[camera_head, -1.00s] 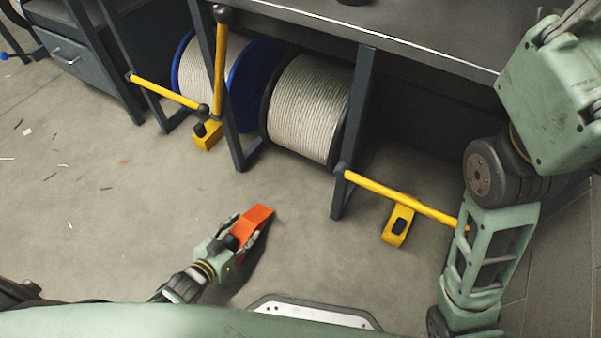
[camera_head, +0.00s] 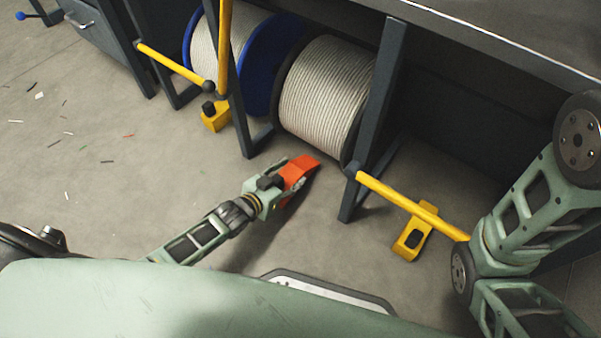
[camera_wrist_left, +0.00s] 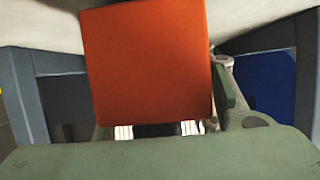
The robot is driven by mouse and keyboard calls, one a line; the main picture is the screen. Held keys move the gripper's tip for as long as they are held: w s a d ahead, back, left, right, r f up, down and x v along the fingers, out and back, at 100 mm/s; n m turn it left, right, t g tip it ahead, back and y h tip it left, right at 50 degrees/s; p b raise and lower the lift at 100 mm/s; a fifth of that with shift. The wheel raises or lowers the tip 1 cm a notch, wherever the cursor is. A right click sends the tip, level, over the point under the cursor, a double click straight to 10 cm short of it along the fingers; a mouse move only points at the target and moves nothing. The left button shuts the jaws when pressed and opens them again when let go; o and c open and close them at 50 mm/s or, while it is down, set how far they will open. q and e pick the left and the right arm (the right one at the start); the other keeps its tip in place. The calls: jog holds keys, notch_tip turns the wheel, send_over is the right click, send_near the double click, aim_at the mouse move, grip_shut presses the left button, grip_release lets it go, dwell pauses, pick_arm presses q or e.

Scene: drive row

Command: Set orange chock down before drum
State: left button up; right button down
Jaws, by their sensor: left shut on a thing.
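My left gripper (camera_head: 286,181) is shut on the orange chock (camera_head: 301,169) and holds it low over the floor, its far end pointing toward the drum. The orange chock (camera_wrist_left: 148,65) fills the middle of the left wrist view and hides much behind it. The drum (camera_head: 325,95), wound with pale rope between dark flanges, lies under the bench just beyond the chock. A small gap seems to show between chock and drum. Whether the chock touches the floor I cannot tell. My right arm is at the right edge of the head view; its gripper is out of sight.
A second rope drum with blue flanges (camera_head: 271,66) lies to the left. Yellow bars with yellow feet (camera_head: 215,116) (camera_head: 413,236) stick out either side. Dark bench legs (camera_head: 374,120) flank the drum. Open floor with scattered scraps (camera_head: 85,140) lies to the left.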

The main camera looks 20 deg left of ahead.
aim_at(300, 167)
pick_arm(q)
jog(key=shift+w+d+b, duration=0.2)
jog(key=shift+w, duration=0.35)
jog(key=shift+w+d+b, duration=0.2)
jog(key=shift+w, duration=0.3)
jog(key=b+x, duration=0.3)
jog(key=shift+w+d+f+b, duration=0.15)
jog(key=shift+w+b, duration=0.1)
jog(key=shift+b, duration=0.15)
jog(key=shift+f, duration=0.1)
jog(key=o, duration=1.5)
jog(key=shift+o, duration=0.2)
